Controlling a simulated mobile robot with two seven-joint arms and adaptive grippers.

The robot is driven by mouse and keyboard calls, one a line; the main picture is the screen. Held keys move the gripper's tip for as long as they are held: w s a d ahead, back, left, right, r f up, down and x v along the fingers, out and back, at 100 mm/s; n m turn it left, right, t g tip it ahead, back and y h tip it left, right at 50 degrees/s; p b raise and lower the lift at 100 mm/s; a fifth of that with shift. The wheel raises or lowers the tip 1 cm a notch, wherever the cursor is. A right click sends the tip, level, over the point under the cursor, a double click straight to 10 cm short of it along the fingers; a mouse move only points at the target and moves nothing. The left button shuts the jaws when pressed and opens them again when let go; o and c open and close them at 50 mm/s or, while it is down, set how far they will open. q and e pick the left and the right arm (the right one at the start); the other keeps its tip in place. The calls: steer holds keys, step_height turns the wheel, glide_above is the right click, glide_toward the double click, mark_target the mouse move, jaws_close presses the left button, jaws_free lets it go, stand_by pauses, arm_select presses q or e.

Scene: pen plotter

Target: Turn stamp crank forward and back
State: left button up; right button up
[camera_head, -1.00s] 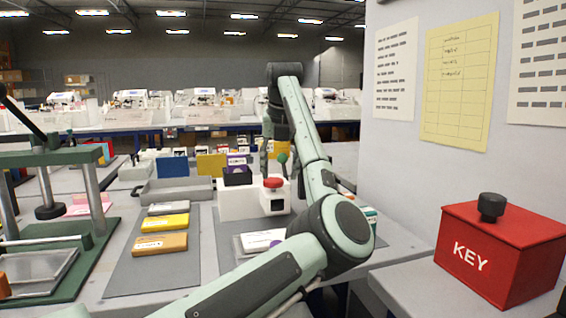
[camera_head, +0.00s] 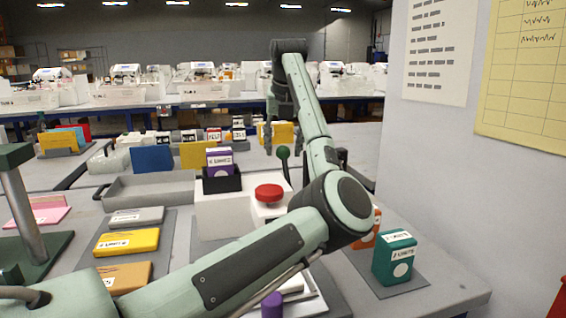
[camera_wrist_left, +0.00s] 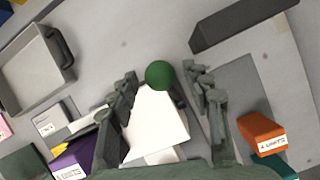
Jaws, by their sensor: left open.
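The stamp machine is a white box (camera_head: 222,215) with a red button on top, standing on the grey table. A crank with a round green knob (camera_head: 284,152) rises at its back right. My left gripper (camera_head: 283,138) hangs pointing down at the knob, with my forearm passing in front of the machine's right side. In the left wrist view the open fingers (camera_wrist_left: 160,72) lie on either side of the green knob (camera_wrist_left: 159,75), with gaps showing. The white machine body (camera_wrist_left: 157,125) is below it. The crank's shaft is mostly hidden. My right gripper is not in view.
A grey tray (camera_head: 150,188), yellow block (camera_head: 127,242) and green press (camera_head: 45,255) stand left. A teal box (camera_head: 394,257) stands right, near the wall. A purple cylinder (camera_head: 272,304) is in front.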

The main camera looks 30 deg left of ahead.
arm_select(q)
steer(key=x, duration=0.6)
steer(key=shift+f, duration=0.2)
jaws_close()
